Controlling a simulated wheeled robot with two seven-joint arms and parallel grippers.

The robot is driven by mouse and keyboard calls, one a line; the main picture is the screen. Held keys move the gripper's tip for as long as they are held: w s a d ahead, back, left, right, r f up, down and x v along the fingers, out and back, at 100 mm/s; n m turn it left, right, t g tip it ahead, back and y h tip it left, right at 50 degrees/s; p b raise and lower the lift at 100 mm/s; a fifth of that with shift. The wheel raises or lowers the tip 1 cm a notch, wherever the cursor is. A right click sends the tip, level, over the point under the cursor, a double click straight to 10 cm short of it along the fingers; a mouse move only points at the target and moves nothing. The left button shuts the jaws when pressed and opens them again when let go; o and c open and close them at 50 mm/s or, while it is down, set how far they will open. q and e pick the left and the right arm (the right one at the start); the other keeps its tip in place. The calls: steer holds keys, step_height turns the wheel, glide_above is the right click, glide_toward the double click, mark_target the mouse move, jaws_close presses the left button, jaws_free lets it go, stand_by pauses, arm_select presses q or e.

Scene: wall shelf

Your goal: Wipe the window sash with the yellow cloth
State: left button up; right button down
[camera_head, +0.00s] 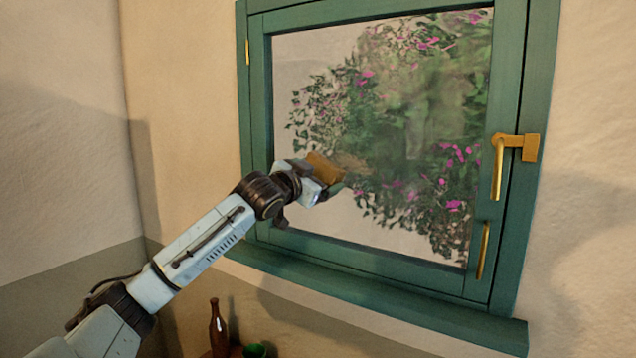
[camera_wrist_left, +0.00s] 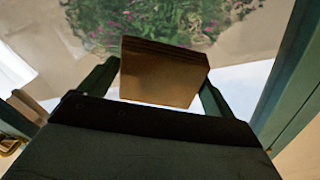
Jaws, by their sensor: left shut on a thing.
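The window sash (camera_head: 508,75) is a green frame around a glass pane (camera_head: 300,75), and it looks shut. My left gripper (camera_head: 328,180) is at the lower left part of the pane and is shut on the folded yellow cloth (camera_head: 323,168), which looks brownish-yellow. In the left wrist view the cloth (camera_wrist_left: 165,72) sits as a folded block between the two fingers, with the glass and pink flowers beyond it. The cloth is at or close to the glass; I cannot tell whether it touches. My right gripper is not in view.
A brass handle (camera_head: 498,168) and a brass pull (camera_head: 483,250) stand out on the sash's right side. A green sill (camera_head: 370,295) juts out below. A brown bottle (camera_head: 218,328) and a green bowl (camera_head: 256,350) stand low at the bottom left.

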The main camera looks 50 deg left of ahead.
mark_target(391, 176)
arm_select(q)
steer(key=shift+d+r, duration=0.15)
steer(key=shift+r, duration=0.45)
steer(key=shift+w+d, duration=0.75)
steer(key=shift+d, duration=1.8)
steer(key=shift+w+d, duration=0.75)
steer(key=shift+d, duration=1.8)
steer(key=shift+w+d, duration=0.75)
steer(key=shift+d, duration=1.8)
steer(key=shift+s, duration=0.1)
steer(key=shift+v, duration=2.9)
steer(key=shift+b+v, duration=0.35)
steer(key=shift+v, duration=1.15)
steer(key=shift+f, duration=0.1)
